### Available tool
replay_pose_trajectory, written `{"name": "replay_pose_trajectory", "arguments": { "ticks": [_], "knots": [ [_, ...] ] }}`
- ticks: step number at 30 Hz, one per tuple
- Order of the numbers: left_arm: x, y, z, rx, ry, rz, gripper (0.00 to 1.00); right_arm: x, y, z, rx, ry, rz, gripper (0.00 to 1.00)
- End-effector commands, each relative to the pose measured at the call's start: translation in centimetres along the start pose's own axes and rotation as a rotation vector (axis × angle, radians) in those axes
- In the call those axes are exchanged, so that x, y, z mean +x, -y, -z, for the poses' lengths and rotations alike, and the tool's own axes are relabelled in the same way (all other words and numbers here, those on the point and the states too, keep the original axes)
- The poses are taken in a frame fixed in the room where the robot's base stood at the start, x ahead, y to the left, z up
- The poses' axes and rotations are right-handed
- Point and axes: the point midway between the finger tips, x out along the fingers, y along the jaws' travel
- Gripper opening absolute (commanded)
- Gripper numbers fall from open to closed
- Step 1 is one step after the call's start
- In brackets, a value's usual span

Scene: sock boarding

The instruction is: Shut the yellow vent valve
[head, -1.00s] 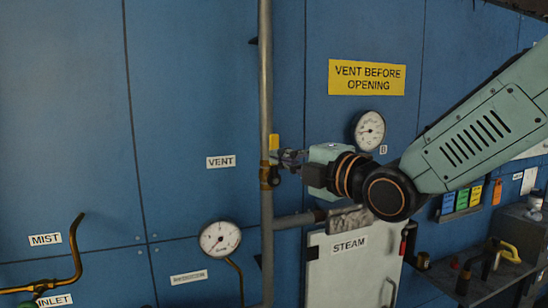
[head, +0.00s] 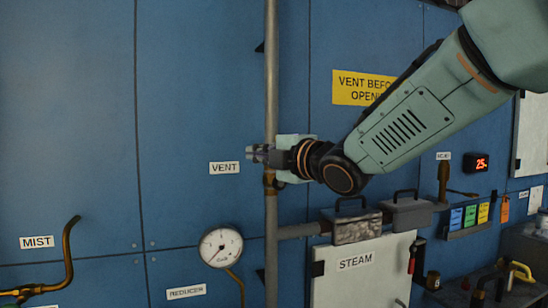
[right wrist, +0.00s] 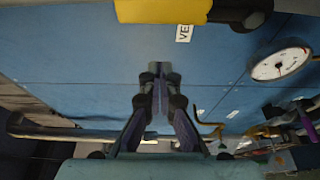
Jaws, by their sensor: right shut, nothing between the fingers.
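The vent valve's brass body (head: 270,182) sits on the vertical grey pipe, right of the VENT label (head: 224,168). Its yellow handle is hidden behind my right gripper in the head view. The yellow handle (right wrist: 163,10) shows at the top edge of the right wrist view, partly cut off, with the dark valve hub at its right end. My right gripper (head: 256,153) reaches across the pipe just above the valve body, pointing left. In the right wrist view its fingers (right wrist: 158,75) are together and empty, apart from the handle in the picture. My left gripper is not in view.
The vertical pipe (head: 271,70) runs close beside my right gripper. A round gauge (head: 220,247) is below left. The blue wall left of the pipe is mostly clear.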

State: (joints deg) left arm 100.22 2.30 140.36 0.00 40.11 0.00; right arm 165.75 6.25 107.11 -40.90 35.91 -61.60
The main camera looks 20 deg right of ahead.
Motion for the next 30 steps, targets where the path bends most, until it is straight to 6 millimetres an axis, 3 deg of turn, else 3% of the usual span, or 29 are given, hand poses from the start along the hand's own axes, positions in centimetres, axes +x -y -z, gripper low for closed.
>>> {"name": "replay_pose_trajectory", "arguments": {
  "ticks": [2, 15, 30],
  "knots": [
    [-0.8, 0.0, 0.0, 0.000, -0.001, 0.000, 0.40, 1.1, -0.4, 0.0, 0.000, -0.001, -0.002, 0.00],
    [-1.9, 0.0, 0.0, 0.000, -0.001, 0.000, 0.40, -0.5, -0.4, -3.6, 0.001, 0.000, -0.003, 0.00],
    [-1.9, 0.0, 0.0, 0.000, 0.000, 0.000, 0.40, -0.5, -0.3, -3.8, 0.002, 0.000, -0.004, 0.00]
  ]
}}
